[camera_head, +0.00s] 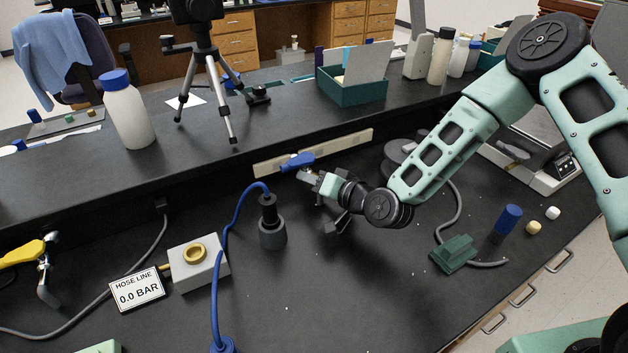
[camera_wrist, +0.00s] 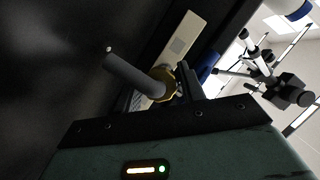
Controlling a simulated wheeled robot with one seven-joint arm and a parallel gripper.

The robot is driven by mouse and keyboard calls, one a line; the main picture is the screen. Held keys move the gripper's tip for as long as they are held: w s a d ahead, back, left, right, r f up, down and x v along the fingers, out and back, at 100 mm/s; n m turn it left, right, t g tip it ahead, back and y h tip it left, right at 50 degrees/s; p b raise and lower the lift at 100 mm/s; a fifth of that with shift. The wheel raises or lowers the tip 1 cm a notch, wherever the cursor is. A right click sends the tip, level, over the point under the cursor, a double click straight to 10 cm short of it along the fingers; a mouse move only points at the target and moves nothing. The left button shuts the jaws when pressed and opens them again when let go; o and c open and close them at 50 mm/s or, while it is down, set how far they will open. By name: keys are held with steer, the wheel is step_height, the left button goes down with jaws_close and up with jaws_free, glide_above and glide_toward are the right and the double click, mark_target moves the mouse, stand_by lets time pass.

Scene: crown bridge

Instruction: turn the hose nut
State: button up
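A brass nut (camera_wrist: 168,82) sits at the base of a dark grey tube (camera_wrist: 132,70) in the wrist view. The tube's far end points to the upper left. My gripper (camera_wrist: 163,92) has its fingers on either side of the nut. The right finger is close against it; whether both fingers touch it is unclear. In the head view my gripper (camera_head: 318,181) is at the blue-handled valve (camera_head: 298,162) below the raised shelf, and it hides the nut there. The hose-line sign (camera_head: 138,290) reads 0.0 BAR.
A blue hose (camera_head: 222,235) runs left of my gripper, by a grey-black fitting (camera_head: 270,225). A grey box with a yellow ring (camera_head: 195,262) stands further left. The front middle bench is clear.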

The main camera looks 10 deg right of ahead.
steer(key=c, duration=0.7)
steer(key=n+h, duration=0.2)
steer(key=n, duration=0.1)
steer(key=shift+a, duration=0.15)
steer(key=n+t+h+b, duration=0.1)
steer(key=n+h, duration=0.1)
steer(key=n, duration=0.1)
steer(key=n+t+h+b, duration=0.1)
steer(key=n+h, duration=0.1)
steer(key=n, duration=0.1)
steer(key=shift+n+b, duration=0.3)
steer(key=shift+n, duration=0.1)
steer(key=shift+n+t+h, duration=0.5)
steer(key=shift+n+h, duration=0.3)
steer(key=shift+n, duration=0.4)
steer(key=shift+b, duration=0.3)
